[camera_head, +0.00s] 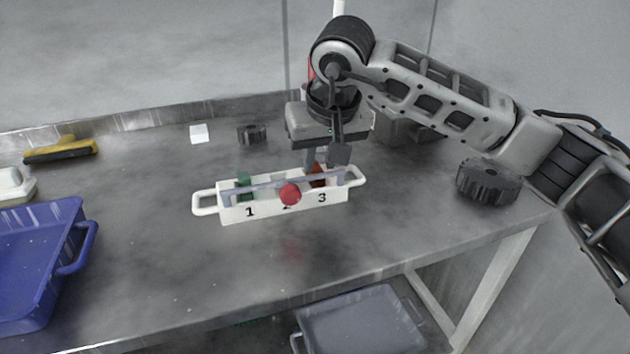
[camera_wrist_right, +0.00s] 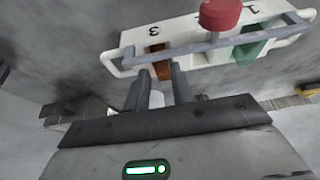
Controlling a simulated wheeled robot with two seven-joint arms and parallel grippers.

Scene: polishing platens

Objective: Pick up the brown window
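The brown window (camera_head: 317,176) is a small brown piece standing in the slot marked 3 of a white holder (camera_head: 235,213) on the metal table. It also shows in the right wrist view (camera_wrist_right: 158,48), partly hidden by the holder's bar. My right gripper (camera_head: 325,161) points down just above and behind slot 3. My left gripper is not in view.
A green piece (camera_head: 243,181) stands in slot 1. A blue bin (camera_head: 40,262) and yellow brush (camera_head: 62,150) are left. A dark gear (camera_head: 488,182) lies right. The table's front is clear.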

